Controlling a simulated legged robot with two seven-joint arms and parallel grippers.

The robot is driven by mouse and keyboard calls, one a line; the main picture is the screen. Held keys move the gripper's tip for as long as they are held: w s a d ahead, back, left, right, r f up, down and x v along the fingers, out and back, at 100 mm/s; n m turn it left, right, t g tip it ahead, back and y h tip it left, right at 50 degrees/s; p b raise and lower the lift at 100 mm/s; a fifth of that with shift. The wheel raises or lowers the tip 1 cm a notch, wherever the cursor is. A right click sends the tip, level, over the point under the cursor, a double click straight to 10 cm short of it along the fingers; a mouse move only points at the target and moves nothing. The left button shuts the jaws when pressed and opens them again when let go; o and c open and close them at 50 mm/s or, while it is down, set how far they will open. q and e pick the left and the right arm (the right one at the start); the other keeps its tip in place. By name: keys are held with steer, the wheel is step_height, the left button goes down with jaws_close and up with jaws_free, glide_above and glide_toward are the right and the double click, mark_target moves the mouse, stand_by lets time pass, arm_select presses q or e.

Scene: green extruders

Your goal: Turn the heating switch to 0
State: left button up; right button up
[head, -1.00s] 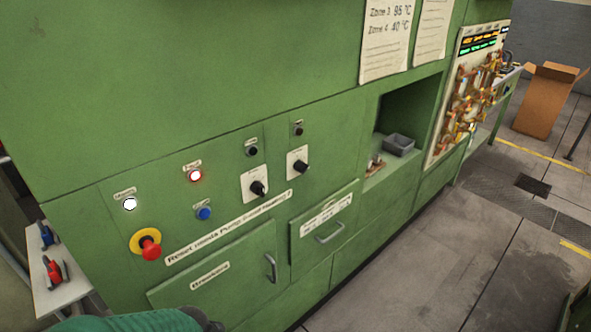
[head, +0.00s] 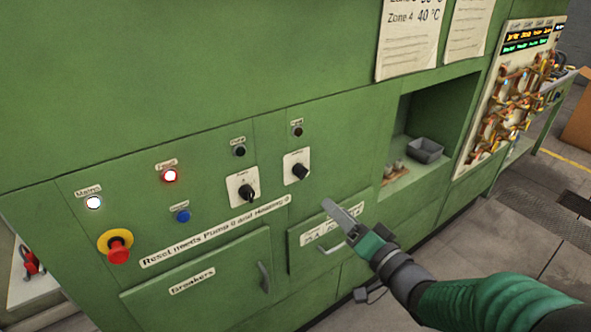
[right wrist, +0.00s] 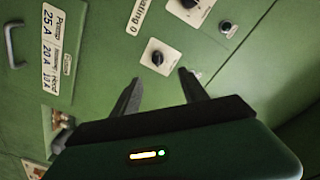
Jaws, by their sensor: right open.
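The heating switch (head: 299,170) is a black knob on a white plate, on the right of two such switches on the green panel. Its knob is turned at a slant; the scale marks are too small to read. It also shows in the right wrist view (right wrist: 157,57), just beyond and between the fingertips. My right gripper (head: 333,207) is open and empty, in front of the panel, below and right of the switch in the head view. In the right wrist view both fingers (right wrist: 159,76) point at the panel, apart from the knob. My left gripper is not in view.
The pump switch (head: 246,191) is left of the heating switch. A red-lit lamp (head: 170,175), a blue button (head: 183,216) and a red emergency stop (head: 118,250) are further left. Handles stick out from the breakers door (head: 220,275) and fuse drawer below. A recess holds a grey box (head: 425,150).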

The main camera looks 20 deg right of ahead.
mark_target(304, 177)
steer(key=x, duration=0.3)
steer(key=d+p+x, duration=0.1)
steer(key=x, duration=0.3)
steer(key=p+x, duration=0.1)
steer(key=x, duration=0.3)
steer(key=shift+w+d+f, duration=0.2)
steer(key=shift+f, duration=0.1)
steer(key=x, duration=0.4)
steer(key=shift+a+r, duration=0.1)
steer(key=shift+a, duration=0.35)
steer(key=shift+w+a, duration=0.25)
steer(key=shift+a, duration=0.05)
steer(key=shift+d, duration=0.2)
steer(key=shift+c, duration=0.3)
steer(key=shift+d, duration=0.25)
steer(key=c, duration=0.5)
steer(key=shift+c, duration=1.1)
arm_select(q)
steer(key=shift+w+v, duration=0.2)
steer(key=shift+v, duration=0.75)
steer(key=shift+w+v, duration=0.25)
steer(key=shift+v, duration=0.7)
arm_select(e)
steer(key=shift+s+a, duration=0.1)
steer(key=shift+a, duration=0.1)
jaws_close()
